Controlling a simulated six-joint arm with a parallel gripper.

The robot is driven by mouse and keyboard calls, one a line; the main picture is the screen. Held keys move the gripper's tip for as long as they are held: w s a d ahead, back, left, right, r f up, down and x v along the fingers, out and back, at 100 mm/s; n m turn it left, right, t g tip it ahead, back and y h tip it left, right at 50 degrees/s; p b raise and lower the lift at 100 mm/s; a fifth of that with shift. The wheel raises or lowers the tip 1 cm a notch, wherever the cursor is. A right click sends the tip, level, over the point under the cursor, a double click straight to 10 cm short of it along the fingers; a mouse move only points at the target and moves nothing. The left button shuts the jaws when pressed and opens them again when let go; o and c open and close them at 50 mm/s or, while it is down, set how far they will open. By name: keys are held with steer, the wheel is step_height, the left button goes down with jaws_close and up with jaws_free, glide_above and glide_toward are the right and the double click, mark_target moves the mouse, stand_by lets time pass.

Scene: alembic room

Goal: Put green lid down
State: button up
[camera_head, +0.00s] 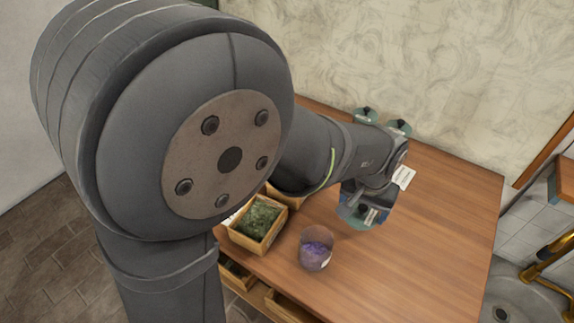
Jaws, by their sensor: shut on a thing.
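My gripper (370,214) points down over the right-middle of the wooden table, partly hidden by my wrist. It is shut on a greenish translucent round piece (350,212), which looks like the green lid. The gap between this piece and the table cannot be judged here. An open glass jar (315,249) with purple contents stands on the table to the left and nearer.
A wooden box (258,226) of dark green stuff sits at the table's left edge, partly beside my arm. Two greenish lidded vessels (365,115) (399,127) stand at the back. A white paper (404,177) lies behind my gripper. The wooden table (440,240) is clear on the right.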

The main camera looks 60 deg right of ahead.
steer(key=w+d+f, duration=0.1)
steer(key=w, duration=0.1)
steer(key=w+d+f, duration=0.1)
steer(key=w+f, duration=0.1)
steer(key=w, duration=0.1)
steer(key=w+d+f, duration=0.2)
steer(key=shift+w+f, duration=0.15)
steer(key=shift+w, duration=0.15)
steer(key=shift+f, duration=1.95)
steer(key=shift+f, duration=0.1)
steer(key=o, duration=1)
steer(key=shift+c, duration=0.2)
step_height(320, 180, up, 12)
steer(key=a, duration=0.1)
steer(key=shift+a, duration=0.25)
